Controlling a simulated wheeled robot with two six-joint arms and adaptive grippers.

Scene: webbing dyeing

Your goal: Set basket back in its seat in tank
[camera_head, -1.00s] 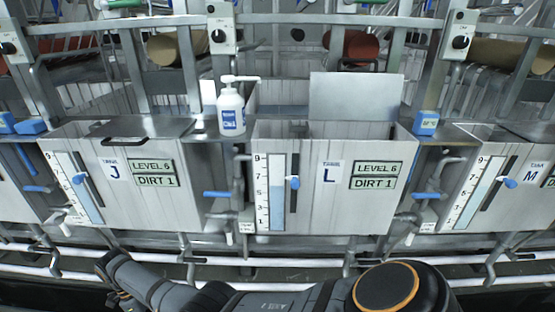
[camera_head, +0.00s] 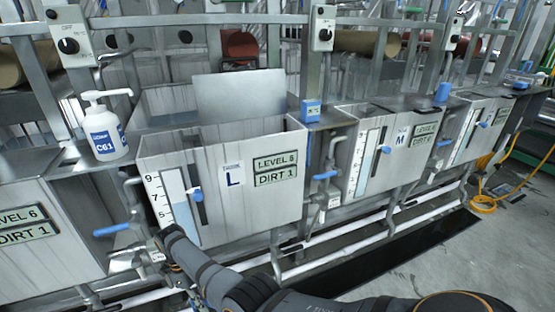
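Tank L (camera_head: 225,222) stands left of centre, a grey metal box with an open top and an upright flat panel (camera_head: 240,95) at its back. Its front has a level gauge (camera_head: 175,205), a blue-handled slider and plates reading LEVEL and DIRT 1. I see only the upper inside walls; its floor is hidden. I cannot make out a basket in or near it. Dark links of my arm cross the bottom of the picture in front of the tank. Neither gripper's fingers can be seen.
A white pump bottle (camera_head: 104,135) stands on the ledge left of tank L. A small blue box (camera_head: 311,111) is on the right ledge. Tank M (camera_head: 365,165) and another tank stand to the right. Pipes with blue valve handles run low.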

